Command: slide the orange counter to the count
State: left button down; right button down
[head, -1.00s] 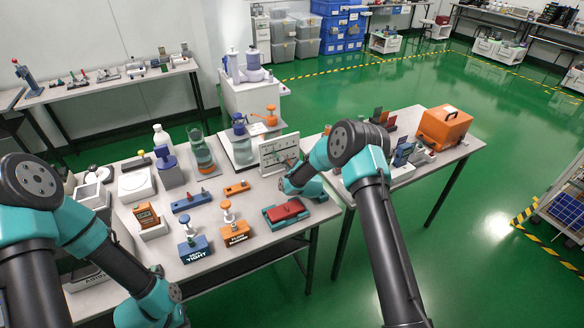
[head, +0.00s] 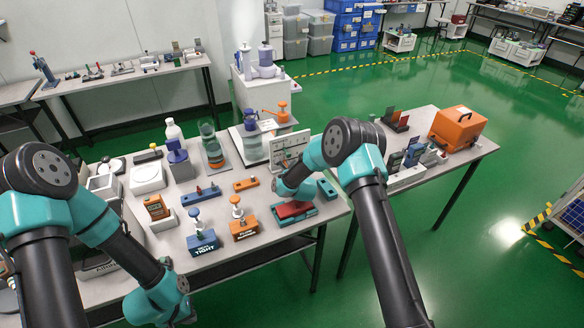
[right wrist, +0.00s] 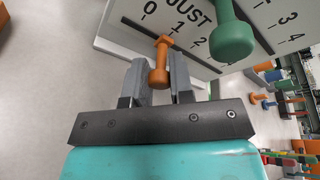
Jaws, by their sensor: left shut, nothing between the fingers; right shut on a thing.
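The orange counter (right wrist: 160,62) is a small knobbed peg standing out from a dark slot in the white scale board (right wrist: 112,30), at about the 1 mark. The board also shows in the head view (head: 290,147). My right gripper (right wrist: 160,72) is shut on the orange counter, a finger on each side; in the head view its arm hides the fingers and counter. A green counter (right wrist: 232,40) sits on the board to the right, by another row of numbers. My left gripper (head: 183,288) is shut and empty, low at the front left of the table.
A red block (head: 294,209) in a teal holder lies just in front of my right gripper. Blue (head: 203,242) and orange (head: 243,230) boxes with knobs stand at the front edge. Jars (head: 211,150) stand left of the board.

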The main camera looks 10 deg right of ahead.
jog(key=c, duration=1)
grip_release()
jog(key=shift+s, duration=0.1)
jog(key=v, duration=1.7)
jog(key=shift+s+r, duration=0.1)
